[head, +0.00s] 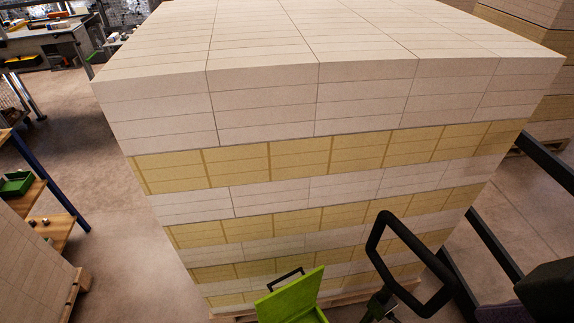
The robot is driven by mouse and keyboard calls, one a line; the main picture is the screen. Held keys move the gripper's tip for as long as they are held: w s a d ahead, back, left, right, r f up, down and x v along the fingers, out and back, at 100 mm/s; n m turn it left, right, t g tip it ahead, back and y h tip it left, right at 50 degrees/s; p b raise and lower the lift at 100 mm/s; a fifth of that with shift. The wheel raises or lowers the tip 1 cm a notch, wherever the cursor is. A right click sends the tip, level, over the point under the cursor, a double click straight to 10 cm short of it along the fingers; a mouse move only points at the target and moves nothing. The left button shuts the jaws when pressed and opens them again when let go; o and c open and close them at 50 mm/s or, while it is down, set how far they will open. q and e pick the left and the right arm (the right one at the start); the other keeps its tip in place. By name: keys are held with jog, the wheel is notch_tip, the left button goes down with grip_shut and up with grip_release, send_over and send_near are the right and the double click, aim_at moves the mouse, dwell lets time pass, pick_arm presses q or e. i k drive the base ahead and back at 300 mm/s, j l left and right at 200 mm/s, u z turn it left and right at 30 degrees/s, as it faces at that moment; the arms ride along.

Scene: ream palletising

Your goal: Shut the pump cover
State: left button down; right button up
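The pump cover (291,298) is a bright green panel with a black bar handle (286,279) at its upper edge. It shows at the bottom centre of the head view, in front of the big stack. It stands tilted up, open, over a green body (316,316) that is mostly cut off by the bottom edge of the picture. Neither of my grippers shows in the head view, so whether they are open or shut is hidden.
A tall stack of white and yellow reams (320,110) on a pallet fills the middle. A black loop handle (412,262) stands just right of the cover. Dark rails (492,243) run at the right. Shelving with a green bin (15,183) stands left; floor (95,165) between is clear.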

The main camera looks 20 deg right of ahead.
aim_at(275, 306)
jog(key=i+j+z, duration=0.25)
jog(key=j+z, duration=0.2)
jog(key=i+j+z, duration=0.2)
jog(key=j+z, duration=0.25)
jog(key=i+j+z, duration=0.1)
jog(key=j+z, duration=1.3)
jog(key=j, duration=0.15)
jog(key=k+j+z, duration=0.2)
jog(key=j+z, duration=0.25)
jog(key=k+j+z, duration=0.25)
jog(key=j+z, duration=0.2)
jog(key=i+l, duration=0.1)
jog(key=l, duration=0.25)
jog(key=i+l+u, duration=0.1)
jog(key=l, duration=0.2)
jog(key=i+l, duration=0.15)
jog(key=l, duration=0.2)
jog(key=i+l, duration=0.15)
jog(key=l, duration=0.15)
jog(key=u, duration=0.05)
